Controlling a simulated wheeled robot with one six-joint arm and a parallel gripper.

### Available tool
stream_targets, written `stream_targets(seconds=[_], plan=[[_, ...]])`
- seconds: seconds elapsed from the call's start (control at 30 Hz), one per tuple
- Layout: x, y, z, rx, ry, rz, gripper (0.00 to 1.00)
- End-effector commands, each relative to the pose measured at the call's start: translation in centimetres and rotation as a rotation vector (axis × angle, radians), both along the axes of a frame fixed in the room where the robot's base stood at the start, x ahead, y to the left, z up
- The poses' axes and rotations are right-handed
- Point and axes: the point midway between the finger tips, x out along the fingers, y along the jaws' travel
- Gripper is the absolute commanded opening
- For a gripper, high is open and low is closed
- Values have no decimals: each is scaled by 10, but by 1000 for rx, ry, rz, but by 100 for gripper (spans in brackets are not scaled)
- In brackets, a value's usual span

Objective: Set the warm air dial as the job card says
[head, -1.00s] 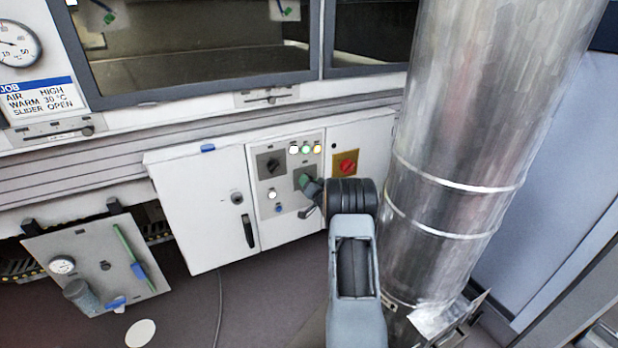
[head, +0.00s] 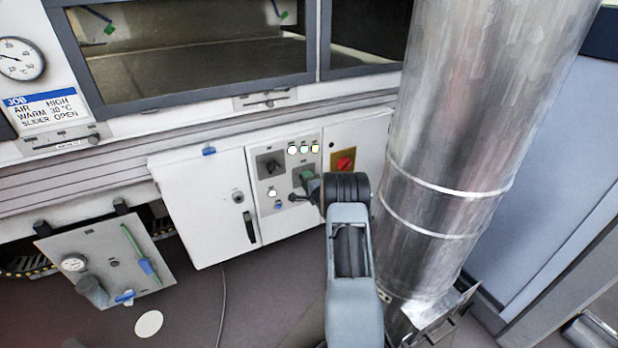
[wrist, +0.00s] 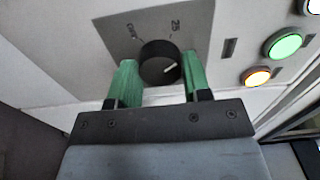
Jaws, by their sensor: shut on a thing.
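The job card (head: 45,108) at the upper left reads AIR HIGH, WARM 30 °C, SLIDER OPEN. The warm air dial (wrist: 158,62) is a black round knob with a white pointer mark, on a grey plate (wrist: 203,22). The plate shows a "25" mark and another label I cannot read surely. The pointer slants toward the right in the wrist view. My gripper (wrist: 160,66) is shut on the knob, one green finger at each side. In the head view my gripper (head: 307,183) hides most of this dial.
Another black knob (head: 270,165) sits left of my gripper. Lit buttons (head: 304,149) and a red switch on a yellow plate (head: 344,161) are close by. A large metal duct (head: 450,150) stands right of my arm. A tilted panel (head: 105,260) hangs at the lower left.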

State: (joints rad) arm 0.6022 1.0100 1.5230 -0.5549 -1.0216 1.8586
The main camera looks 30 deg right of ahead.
Motion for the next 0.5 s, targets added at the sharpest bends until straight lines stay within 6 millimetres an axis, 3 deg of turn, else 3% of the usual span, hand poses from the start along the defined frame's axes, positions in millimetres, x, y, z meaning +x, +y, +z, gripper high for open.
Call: stream_targets(seconds=[0.5], plan=[[3, 4, 6, 391, -60, 13, 21]])
